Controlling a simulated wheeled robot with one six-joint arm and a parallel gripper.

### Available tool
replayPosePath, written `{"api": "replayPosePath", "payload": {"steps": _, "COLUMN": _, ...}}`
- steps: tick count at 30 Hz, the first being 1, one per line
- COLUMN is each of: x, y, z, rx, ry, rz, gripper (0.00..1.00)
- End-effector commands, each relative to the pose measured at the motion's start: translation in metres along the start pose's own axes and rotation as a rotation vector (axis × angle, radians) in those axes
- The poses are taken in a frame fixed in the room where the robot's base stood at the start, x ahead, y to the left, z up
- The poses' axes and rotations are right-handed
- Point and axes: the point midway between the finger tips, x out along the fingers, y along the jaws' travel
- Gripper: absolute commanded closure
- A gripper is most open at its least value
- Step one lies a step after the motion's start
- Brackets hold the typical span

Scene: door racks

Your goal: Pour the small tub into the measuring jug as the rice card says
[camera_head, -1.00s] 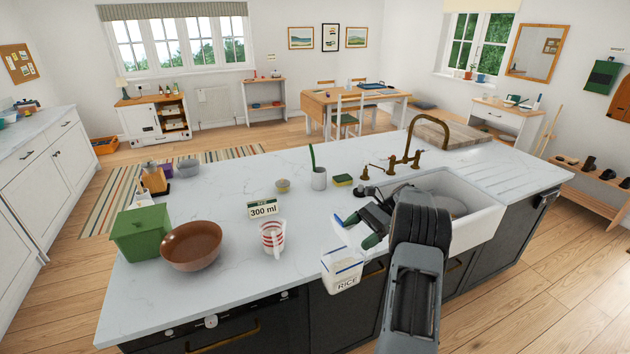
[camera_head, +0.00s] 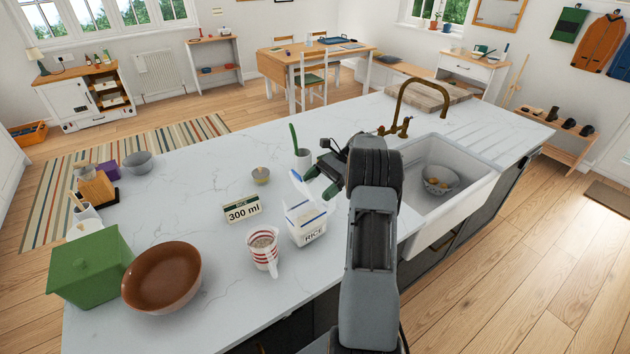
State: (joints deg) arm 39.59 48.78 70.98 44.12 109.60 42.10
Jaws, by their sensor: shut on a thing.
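The small tub (camera_head: 306,227) is white with a blue rim line and a RICE label, its white lid (camera_head: 298,186) raised at the back. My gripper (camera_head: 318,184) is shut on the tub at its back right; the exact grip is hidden. The tub is about upright, just right of the measuring jug (camera_head: 263,253); I cannot tell whether it touches the counter. The jug is clear with red bands and stands upright, with something pale inside. The rice card (camera_head: 242,208) reads 300 ml and stands behind the jug.
A brown bowl (camera_head: 161,278) and a green bin (camera_head: 88,265) stand at the left of the white counter (camera_head: 200,190). A small bowl (camera_head: 261,175) and a cup (camera_head: 303,159) are behind. The sink (camera_head: 450,210), with a colander (camera_head: 440,180), is to the right.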

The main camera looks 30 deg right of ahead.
Motion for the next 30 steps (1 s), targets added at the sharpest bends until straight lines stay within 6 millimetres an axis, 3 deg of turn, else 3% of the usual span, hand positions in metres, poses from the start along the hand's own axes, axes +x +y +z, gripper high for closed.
{"api": "replayPosePath", "payload": {"steps": 7, "x": 0.015, "y": 0.0, "z": 0.028, "rx": -0.007, "ry": 0.184, "rz": 0.004, "gripper": 0.85}}
{"api": "replayPosePath", "payload": {"steps": 17, "x": 0.067, "y": 0.0, "z": 0.064, "rx": -0.012, "ry": 0.547, "rz": -0.003, "gripper": 0.85}}
{"api": "replayPosePath", "payload": {"steps": 30, "x": 0.117, "y": 0.0, "z": 0.127, "rx": -0.012, "ry": 1.206, "rz": -0.005, "gripper": 0.85}}
